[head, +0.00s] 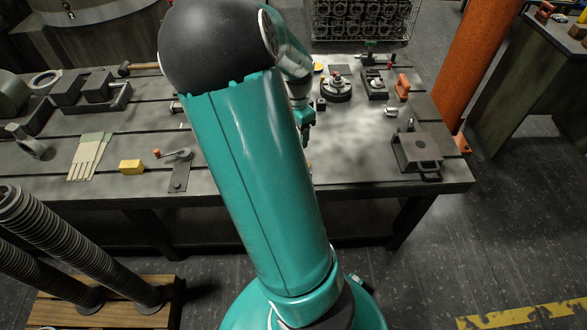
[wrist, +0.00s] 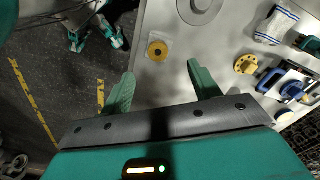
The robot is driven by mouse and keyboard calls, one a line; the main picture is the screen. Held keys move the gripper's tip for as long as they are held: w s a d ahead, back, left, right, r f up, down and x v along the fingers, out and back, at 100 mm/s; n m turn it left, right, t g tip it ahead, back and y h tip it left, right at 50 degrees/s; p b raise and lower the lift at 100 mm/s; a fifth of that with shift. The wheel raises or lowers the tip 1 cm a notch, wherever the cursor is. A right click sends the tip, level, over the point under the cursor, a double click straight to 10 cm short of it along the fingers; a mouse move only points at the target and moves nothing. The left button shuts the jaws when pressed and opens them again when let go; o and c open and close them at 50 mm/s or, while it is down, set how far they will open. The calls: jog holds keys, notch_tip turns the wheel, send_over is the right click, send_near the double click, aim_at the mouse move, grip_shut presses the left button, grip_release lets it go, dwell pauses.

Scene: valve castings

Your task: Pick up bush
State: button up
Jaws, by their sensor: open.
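A small brass-coloured ring with a dark central hole, which looks like the bush (wrist: 157,56), lies on a pale square patch on the grey bench in the wrist view. It is near the bench edge. My gripper (wrist: 160,70) is open, with its two green fingers spread and nothing between them. The ring shows beyond the fingertips, roughly midway between them sideways. I cannot tell the height gap. In the head view my arm hides most of the gripper, and I cannot make out the ring there.
A yellow flanged disc (wrist: 246,64), a striped cloth (wrist: 275,25) and a blue-handled tool (wrist: 270,80) lie right of the ring. A round grey part (wrist: 199,8) is above it. In the head view a dark block (head: 417,150) sits on the bench's right. Bench around the ring is clear.

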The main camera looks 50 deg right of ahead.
jog(key=f, duration=0.8)
jog(key=shift+s+d+f, duration=0.1)
jog(key=shift+s+d, duration=0.15)
jog(key=shift+d, duration=0.05)
jog(key=f, duration=0.2)
jog(key=s+f, duration=0.1)
jog(key=f, duration=0.1)
jog(key=shift+d+f, duration=0.1)
jog(key=shift+f, duration=0.25)
jog(key=shift+w+f, duration=0.1)
jog(key=shift+f, duration=0.35)
jog(key=shift+c, duration=0.2)
jog(key=c, duration=1.3)
jog(key=shift+o, duration=0.2)
jog(key=shift+r, duration=0.15)
